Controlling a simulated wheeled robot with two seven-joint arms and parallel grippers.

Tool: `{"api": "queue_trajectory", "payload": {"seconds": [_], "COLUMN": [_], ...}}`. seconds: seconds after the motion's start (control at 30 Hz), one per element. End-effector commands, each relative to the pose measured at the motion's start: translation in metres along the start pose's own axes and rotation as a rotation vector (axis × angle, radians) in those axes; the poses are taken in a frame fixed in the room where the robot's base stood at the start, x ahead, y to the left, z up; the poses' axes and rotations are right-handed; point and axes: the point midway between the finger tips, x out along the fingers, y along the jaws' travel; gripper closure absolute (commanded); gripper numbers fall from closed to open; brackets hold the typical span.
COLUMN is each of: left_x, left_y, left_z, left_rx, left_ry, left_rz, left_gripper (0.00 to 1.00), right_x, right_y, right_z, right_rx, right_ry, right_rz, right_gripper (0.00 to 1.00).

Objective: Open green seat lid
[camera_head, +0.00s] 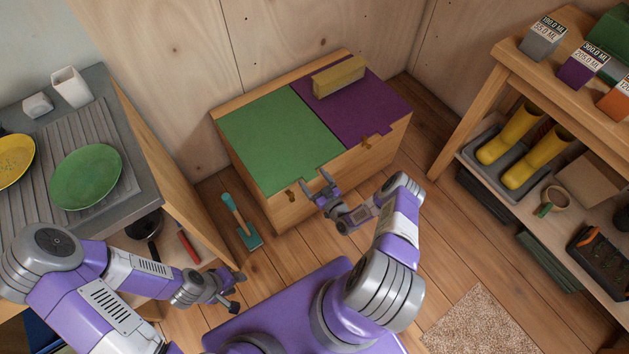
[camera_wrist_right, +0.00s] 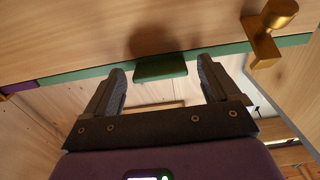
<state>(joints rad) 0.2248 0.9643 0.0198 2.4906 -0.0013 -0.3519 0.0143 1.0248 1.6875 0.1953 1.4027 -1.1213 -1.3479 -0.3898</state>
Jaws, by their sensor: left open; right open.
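The green seat lid (camera_head: 275,140) lies flat and closed on the left half of the wooden bench box. In the right wrist view its edge shows as a thin green strip (camera_wrist_right: 95,72) with a green pull tab (camera_wrist_right: 160,69). A brass latch (camera_head: 291,194) sits on the box front below the lid; it also shows in the right wrist view (camera_wrist_right: 268,30). My right gripper (camera_head: 317,182) is open at the lid's front edge, fingertips either side of the tab; contact cannot be told. My left gripper (camera_head: 237,292) is open and empty, low beside the counter.
A purple lid (camera_head: 365,112) with a yellow block (camera_head: 339,77) on it covers the right half of the bench. A counter with plates (camera_head: 86,177) is at left, a shelf with yellow boots (camera_head: 535,157) at right.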

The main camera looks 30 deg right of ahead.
Motion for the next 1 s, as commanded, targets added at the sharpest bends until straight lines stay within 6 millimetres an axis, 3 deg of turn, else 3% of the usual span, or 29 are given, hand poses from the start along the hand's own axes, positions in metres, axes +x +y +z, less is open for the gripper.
{"api": "queue_trajectory", "payload": {"seconds": [0.1, 0.6, 0.83, 1.0], "left_x": [0.000, 0.000, -0.005, -0.021], "left_y": [0.000, 0.000, 0.002, 0.008], "left_z": [0.000, 0.000, 0.000, 0.001], "left_rx": [0.000, 0.000, 0.000, 0.000], "left_ry": [0.000, 0.000, 0.000, 0.000], "left_rz": [0.000, 0.000, 0.000, 0.000], "left_gripper": [0.57, 0.57, 0.57, 0.57], "right_x": [0.000, 0.000, 0.000, 0.000], "right_y": [0.000, 0.000, 0.000, 0.000], "right_z": [0.000, 0.000, -0.005, -0.022], "right_rx": [0.000, 0.000, 0.001, 0.001], "right_ry": [0.000, 0.000, -0.008, -0.033], "right_rz": [0.000, 0.000, 0.000, -0.001], "right_gripper": [0.14, 0.90, 0.91, 0.91]}}
